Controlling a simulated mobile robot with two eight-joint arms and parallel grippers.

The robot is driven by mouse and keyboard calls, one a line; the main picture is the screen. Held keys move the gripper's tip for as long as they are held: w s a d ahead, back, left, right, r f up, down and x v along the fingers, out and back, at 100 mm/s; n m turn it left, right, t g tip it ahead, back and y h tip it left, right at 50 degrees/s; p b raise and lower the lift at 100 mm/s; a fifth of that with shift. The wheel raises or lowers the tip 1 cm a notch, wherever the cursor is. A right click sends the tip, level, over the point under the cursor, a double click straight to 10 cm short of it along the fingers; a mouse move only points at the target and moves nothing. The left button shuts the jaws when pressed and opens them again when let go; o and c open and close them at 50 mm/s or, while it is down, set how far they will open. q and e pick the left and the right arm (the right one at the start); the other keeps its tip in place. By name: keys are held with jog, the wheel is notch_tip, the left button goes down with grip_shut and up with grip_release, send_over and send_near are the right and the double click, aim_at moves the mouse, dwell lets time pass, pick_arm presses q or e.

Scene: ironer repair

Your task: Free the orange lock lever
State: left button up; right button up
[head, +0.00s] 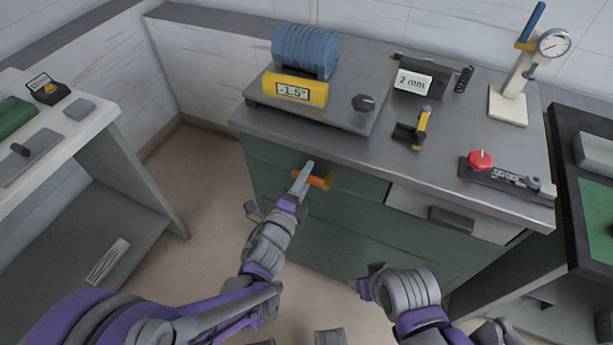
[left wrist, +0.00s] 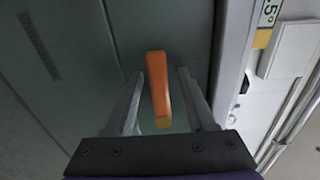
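The orange lock lever (head: 319,180) is on the green front of the cabinet, just below the worktop edge. In the left wrist view the lever (left wrist: 158,88) stands between the two fingers of my left gripper (left wrist: 162,100), with a gap on each side. My left gripper (head: 302,180) is open around the lever and does not visibly touch it. In the head view its fingers hide part of the lever. My right gripper (head: 367,283) is low in front of the cabinet, away from the lever; its fingers are too unclear to judge.
The grey worktop (head: 370,150) holds a blue roller (head: 306,48) over a yellow angle display (head: 295,88), a dial gauge stand (head: 508,104) and a red knob (head: 480,159). A grey drawer (head: 450,214) is right of the lever. A white side table (head: 75,125) stands at left.

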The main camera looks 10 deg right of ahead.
pick_arm(q)
jog(key=v, duration=1)
jog(key=shift+s+a, duration=0.3)
